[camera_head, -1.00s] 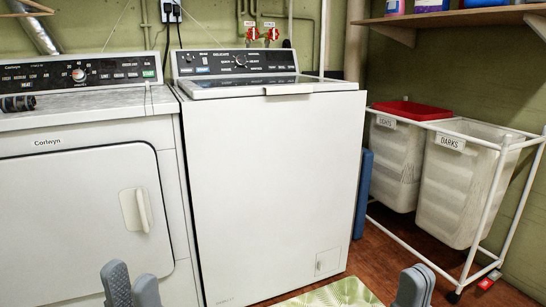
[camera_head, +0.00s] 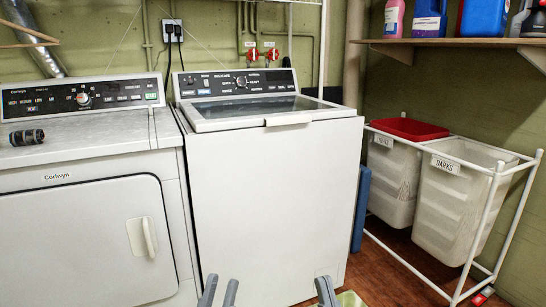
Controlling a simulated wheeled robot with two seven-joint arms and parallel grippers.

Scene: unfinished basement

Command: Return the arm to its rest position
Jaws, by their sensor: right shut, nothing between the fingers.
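My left gripper (camera_head: 219,292) shows at the bottom edge, in front of the white washer (camera_head: 265,200). Its two grey fingers stand apart with nothing between them. My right gripper (camera_head: 326,291) is at the bottom edge to its right, near the washer's lower right corner. Its fingers are together and hold nothing. The rest of both arms is out of view below.
A white dryer (camera_head: 80,240) stands at the left with a small dark cylinder (camera_head: 27,137) on top. At the right are two hampers in a white frame (camera_head: 495,200), with a red lid (camera_head: 408,128). A shelf (camera_head: 470,45) holds several bottles.

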